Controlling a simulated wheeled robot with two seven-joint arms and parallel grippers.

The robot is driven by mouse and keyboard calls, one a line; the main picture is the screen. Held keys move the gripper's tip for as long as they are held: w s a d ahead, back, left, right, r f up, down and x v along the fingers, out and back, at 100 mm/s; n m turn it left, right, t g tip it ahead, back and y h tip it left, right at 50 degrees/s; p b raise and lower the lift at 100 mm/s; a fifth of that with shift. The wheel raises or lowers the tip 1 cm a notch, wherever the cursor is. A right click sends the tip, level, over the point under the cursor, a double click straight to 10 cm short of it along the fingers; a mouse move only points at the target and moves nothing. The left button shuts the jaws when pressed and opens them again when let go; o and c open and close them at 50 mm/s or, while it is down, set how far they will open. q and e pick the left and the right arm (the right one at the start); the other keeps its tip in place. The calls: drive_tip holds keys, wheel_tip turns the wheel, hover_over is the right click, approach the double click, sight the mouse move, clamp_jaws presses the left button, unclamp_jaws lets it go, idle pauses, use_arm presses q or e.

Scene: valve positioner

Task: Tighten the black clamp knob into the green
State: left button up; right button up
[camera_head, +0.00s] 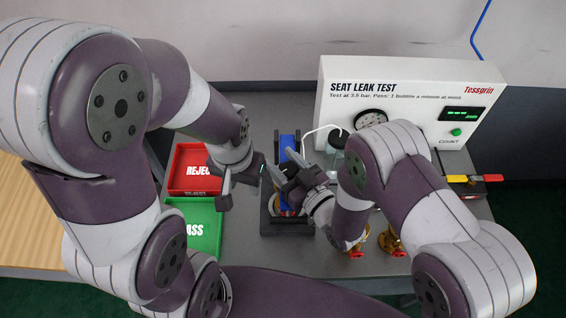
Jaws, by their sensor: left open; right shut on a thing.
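My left gripper (245,190) is open and empty, just left of the fixture, beside the trays.
A red REJECT tray (186,158) and a green PASS tray (178,210) lie on the left. The white SEAT LEAK TEST unit (345,78) with its gauge (370,118) stands behind. Brass valves with red handles (398,252) are at the front right, close to my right arm.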

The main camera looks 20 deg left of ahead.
drive_tip(key=shift+w+r+t, duration=0.1)
drive_tip(key=shift+r+t, duration=0.1)
drive_tip(key=shift+t, duration=0.1)
drive_tip(key=o, duration=1)
drive_tip(key=shift+f, duration=0.1)
